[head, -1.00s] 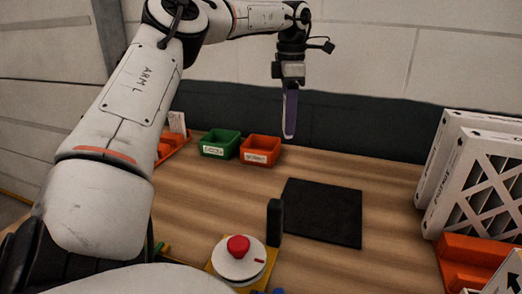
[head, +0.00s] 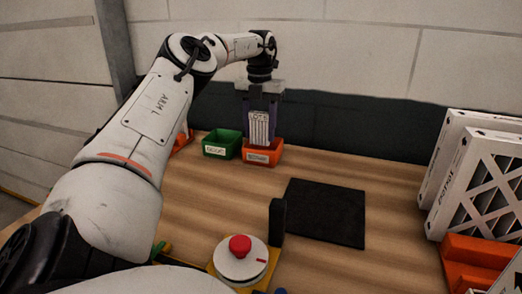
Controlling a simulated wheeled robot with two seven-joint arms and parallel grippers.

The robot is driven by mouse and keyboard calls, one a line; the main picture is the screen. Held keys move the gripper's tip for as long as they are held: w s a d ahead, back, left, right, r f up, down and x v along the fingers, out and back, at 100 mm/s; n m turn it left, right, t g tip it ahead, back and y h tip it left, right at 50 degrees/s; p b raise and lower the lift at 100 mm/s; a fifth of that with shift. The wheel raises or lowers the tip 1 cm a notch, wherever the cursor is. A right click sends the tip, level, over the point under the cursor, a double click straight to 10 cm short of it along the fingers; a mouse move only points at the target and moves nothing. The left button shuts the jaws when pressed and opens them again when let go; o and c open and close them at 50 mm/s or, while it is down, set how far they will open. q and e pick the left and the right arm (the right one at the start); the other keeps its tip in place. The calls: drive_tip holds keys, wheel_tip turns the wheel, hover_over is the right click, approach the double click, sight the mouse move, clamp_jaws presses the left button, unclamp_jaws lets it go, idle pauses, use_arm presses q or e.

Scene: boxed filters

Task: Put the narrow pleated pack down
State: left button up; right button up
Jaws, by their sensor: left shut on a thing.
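The narrow pleated pack (head: 259,127) is a small white upright block with vertical pleats. My left gripper (head: 261,122) is shut on it, with a purple finger on each side. The pack hangs upright at the orange bin (head: 262,158) at the back of the table, and its lower end is at the bin's opening. I cannot tell whether it touches the bin's floor. My right gripper is not in view.
A green bin (head: 221,145) stands just left of the orange one. A black mat (head: 325,212) lies mid-table. A red button on a white round base (head: 240,262) and a black post (head: 277,221) are in front. Large framed filters (head: 482,185) stand at right.

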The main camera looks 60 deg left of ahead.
sight(260, 144)
use_arm(q)
wheel_tip(260, 144, down, 2)
drive_tip(key=shift+f, duration=1.9)
drive_tip(key=shift+f, duration=0.15)
drive_tip(key=o, duration=0.7)
drive_tip(key=shift+o, duration=0.2)
